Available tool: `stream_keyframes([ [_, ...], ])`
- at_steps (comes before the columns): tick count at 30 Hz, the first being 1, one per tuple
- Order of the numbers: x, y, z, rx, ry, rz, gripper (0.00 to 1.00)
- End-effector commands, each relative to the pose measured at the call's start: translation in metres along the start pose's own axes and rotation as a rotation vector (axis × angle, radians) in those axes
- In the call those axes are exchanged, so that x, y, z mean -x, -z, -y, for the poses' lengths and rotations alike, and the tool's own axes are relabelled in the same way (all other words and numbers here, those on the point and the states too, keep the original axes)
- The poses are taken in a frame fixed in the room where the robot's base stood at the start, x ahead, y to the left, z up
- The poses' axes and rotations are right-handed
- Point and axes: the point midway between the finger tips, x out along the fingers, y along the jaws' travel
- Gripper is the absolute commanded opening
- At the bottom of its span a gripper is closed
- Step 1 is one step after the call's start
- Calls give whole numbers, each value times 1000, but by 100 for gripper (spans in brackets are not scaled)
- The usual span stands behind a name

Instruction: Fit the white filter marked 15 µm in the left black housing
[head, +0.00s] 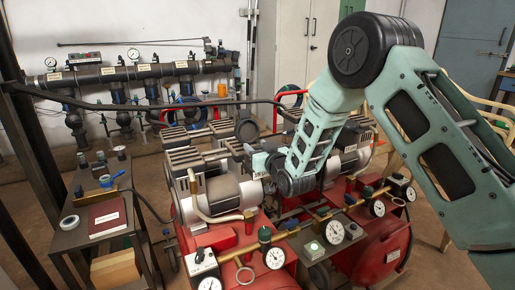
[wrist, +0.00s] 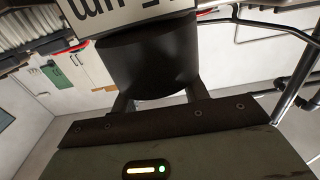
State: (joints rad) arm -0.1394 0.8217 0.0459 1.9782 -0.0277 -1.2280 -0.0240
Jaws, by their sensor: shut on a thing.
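My gripper (head: 256,160) is at the end of my bent arm in the head view, above the red compressors; its fingers are small and partly lost against the machinery there. In the wrist view my gripper (wrist: 155,105) is shut on a dark cylindrical part of the filter (wrist: 148,60). Above that part is a white label with black upside-down lettering, "µm" and a cut-off figure. Black upright bodies hang from the wall manifold in the head view, the leftmost one (head: 75,122) at far left. I cannot tell whether these are the housings.
Red compressors (head: 225,240) with gauges and brass fittings fill the foreground. A dark side table (head: 75,235) with a maroon book, tape roll and small items stands at left. The manifold pipe (head: 110,75) runs along the back wall. Grey cabinets (head: 300,40) stand behind my arm.

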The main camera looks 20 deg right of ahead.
Motion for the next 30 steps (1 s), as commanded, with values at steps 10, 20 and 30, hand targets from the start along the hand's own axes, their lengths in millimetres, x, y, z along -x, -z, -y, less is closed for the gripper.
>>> stream_keyframes([
  [10,0,-2,0,0,0,1,22],
  [20,0,-2,0,0,0,1,73],
  [30,0,-1,0,0,0,0,81],
])
